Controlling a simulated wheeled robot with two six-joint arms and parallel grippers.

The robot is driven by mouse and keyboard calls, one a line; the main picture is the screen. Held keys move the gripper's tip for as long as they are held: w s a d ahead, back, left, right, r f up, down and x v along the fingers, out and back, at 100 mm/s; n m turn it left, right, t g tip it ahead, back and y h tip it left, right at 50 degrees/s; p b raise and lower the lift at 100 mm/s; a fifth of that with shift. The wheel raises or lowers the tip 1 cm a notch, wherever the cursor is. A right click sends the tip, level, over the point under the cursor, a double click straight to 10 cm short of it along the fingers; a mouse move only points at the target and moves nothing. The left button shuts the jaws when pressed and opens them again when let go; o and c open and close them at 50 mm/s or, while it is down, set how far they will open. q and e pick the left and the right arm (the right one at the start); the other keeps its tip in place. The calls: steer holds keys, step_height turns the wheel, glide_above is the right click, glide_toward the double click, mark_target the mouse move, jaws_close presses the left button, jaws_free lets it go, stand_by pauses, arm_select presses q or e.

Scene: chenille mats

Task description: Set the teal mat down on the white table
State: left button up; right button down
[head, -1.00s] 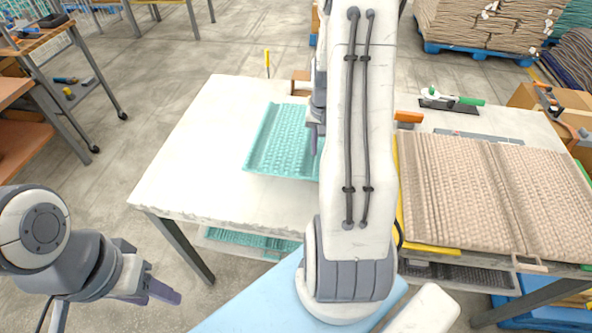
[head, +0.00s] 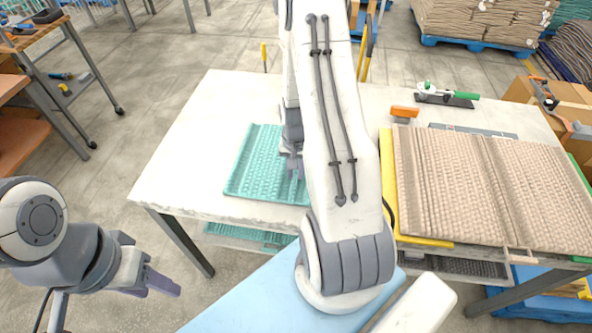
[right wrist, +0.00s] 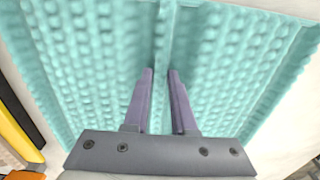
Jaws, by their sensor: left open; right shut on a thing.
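The teal mat (head: 258,165) is at the white table (head: 190,130), left of my right arm, with its front edge near the table's front edge. I cannot tell whether its whole underside touches the table. My right gripper (head: 291,170) is shut on a raised ridge of the mat. In the right wrist view the two purple fingers (right wrist: 160,95) pinch that ridge, and the mat spreads flat on both sides. My right arm hides the mat's right part in the head view. My left gripper (head: 160,285) is open and empty, off the table at the lower left.
A beige mat (head: 490,185) lies on a yellow board (head: 388,170) on the right. An orange-handled tool (head: 404,112) and a green-handled clamp (head: 445,95) lie behind it. Another teal mat (head: 250,235) shows on the shelf below. The table's left part is bare.

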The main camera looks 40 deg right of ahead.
steer(key=shift+f, duration=0.1)
steer(key=c, duration=0.7)
jaws_free()
steer(key=shift+c, duration=0.2)
step_height(320, 180, up, 12)
steer(key=b, duration=0.1)
steer(key=s+a+r+n, duration=0.1)
steer(key=a+r+n, duration=0.25)
steer(key=a, duration=0.55)
steer(key=a+r+n, duration=0.3)
steer(key=a+n, duration=0.1)
steer(key=a, duration=0.5)
steer(key=s+a+r+n+y, duration=0.1)
steer(key=s+a+r+n, duration=0.2)
steer(key=s+a+n, duration=0.7)
steer(key=s+a, duration=0.2)
steer(key=s, duration=0.3)
steer(key=shift+a+r, duration=0.3)
steer(key=shift+a, duration=0.05)
